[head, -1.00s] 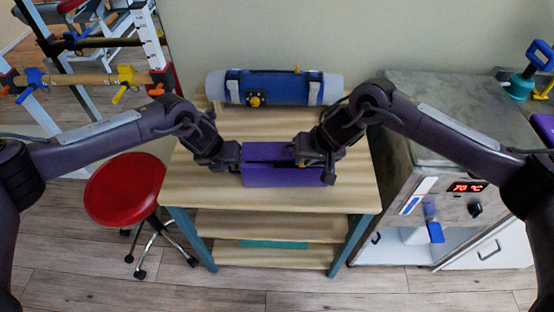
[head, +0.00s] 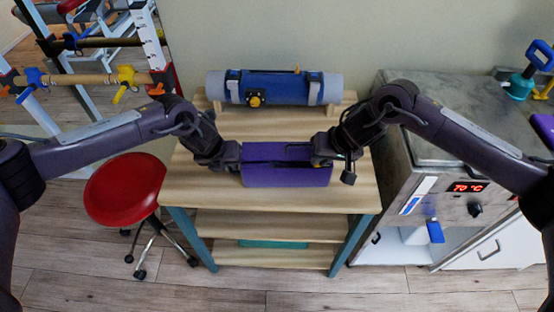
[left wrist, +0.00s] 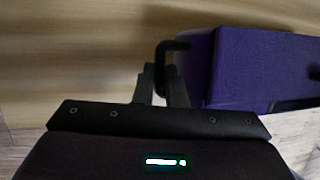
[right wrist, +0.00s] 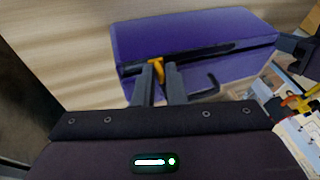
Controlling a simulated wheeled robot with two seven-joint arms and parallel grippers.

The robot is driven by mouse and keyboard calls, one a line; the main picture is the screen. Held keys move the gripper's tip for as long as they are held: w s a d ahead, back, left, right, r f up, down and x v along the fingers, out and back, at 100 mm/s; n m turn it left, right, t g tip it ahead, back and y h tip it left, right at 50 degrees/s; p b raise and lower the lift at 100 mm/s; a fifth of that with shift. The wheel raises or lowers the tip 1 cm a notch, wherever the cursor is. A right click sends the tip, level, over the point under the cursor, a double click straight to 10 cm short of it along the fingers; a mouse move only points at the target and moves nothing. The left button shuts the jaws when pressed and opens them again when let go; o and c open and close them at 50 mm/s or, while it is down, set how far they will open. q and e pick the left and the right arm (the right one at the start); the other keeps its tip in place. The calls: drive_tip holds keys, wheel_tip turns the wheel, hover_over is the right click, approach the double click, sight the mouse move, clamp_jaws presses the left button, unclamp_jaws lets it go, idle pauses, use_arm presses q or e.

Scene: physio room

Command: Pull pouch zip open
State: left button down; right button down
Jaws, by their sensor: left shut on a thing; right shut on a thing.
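The purple pouch (head: 287,175) lies on the wooden table, with a dark slit along its top. My left gripper (head: 239,157) is at its left end, and in the left wrist view its fingers (left wrist: 164,78) are shut on a dark end loop (left wrist: 166,48). My right gripper (head: 318,160) is near the pouch's right end. In the right wrist view its fingers (right wrist: 158,78) are shut on the yellow zip pull (right wrist: 157,67). The dark zip gap (right wrist: 225,49) runs from the pull towards my left gripper. The fingers hide part of the pull.
The table (head: 205,185) has free room around the pouch. A blue roll (head: 285,88) with grey ends lies behind it. A red stool (head: 125,190) stands to the left. A metal heated cabinet (head: 440,150) with a lit display stands to the right.

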use_arm(q)
drive_tip(key=shift+a+f, duration=0.15)
use_arm(e)
drive_tip(key=shift+s+d+f, duration=0.1)
drive_tip(key=shift+d+f, duration=0.1)
drive_tip(key=shift+d, duration=0.95)
drive_tip(key=c, duration=1.4)
unclamp_jaws()
drive_tip(key=shift+o, duration=0.2)
drive_tip(key=shift+r, duration=0.1)
drive_tip(key=shift+a+r, duration=0.1)
drive_tip(key=shift+r, duration=0.4)
use_arm(q)
drive_tip(key=shift+s, duration=0.1)
use_arm(e)
wheel_tip(320, 180, up, 7)
use_arm(q)
drive_tip(key=c, duration=1.5)
unclamp_jaws()
use_arm(e)
drive_tip(key=shift+r, duration=0.1)
